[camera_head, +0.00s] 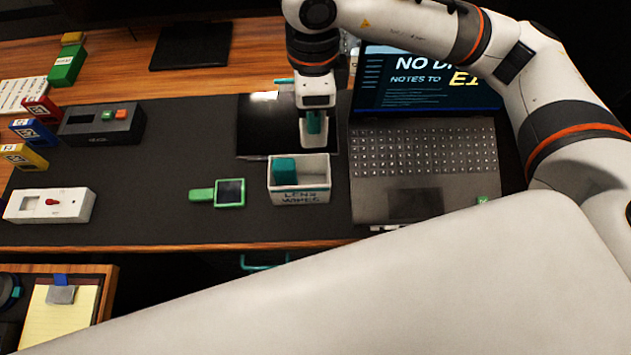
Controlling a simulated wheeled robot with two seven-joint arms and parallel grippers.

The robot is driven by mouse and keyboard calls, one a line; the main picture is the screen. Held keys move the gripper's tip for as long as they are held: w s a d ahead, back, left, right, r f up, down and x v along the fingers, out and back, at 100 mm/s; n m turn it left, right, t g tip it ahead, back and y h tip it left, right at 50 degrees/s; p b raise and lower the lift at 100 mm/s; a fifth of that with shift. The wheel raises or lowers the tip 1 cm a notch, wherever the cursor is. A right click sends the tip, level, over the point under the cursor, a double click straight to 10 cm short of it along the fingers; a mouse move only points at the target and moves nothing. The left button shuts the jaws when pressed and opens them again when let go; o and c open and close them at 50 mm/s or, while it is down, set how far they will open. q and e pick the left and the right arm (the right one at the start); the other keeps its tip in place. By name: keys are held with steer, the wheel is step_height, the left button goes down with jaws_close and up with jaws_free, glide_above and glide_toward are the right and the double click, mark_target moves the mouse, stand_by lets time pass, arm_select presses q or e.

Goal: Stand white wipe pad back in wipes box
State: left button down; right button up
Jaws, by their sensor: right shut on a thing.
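The white wipes box (299,196), lettered "LENS WIPES", stands on the dark desk mat, open at the top. A teal pad (285,171) stands in its left part, and the right part looks empty. My right gripper (314,136) points down just behind the box, over a glossy black panel. It is shut on a white piece, apparently the white wipe pad (308,141), which shows only in part and is hard to tell from the white gripper. The held piece is apart from the box. My left gripper is not in view.
A laptop (425,165) stands close right of the box. A green-framed gadget (229,193) lies to its left. The glossy panel (259,138) lies behind it. A black button box (102,124) and white switch box (50,205) are further left. My pale arm link fills the lower right.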

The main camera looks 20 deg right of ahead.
steer(key=shift+f, duration=0.45)
step_height(320, 180, down, 17)
steer(key=shift+f+p, duration=0.1)
steer(key=shift+p, duration=0.65)
steer(key=o, duration=0.7)
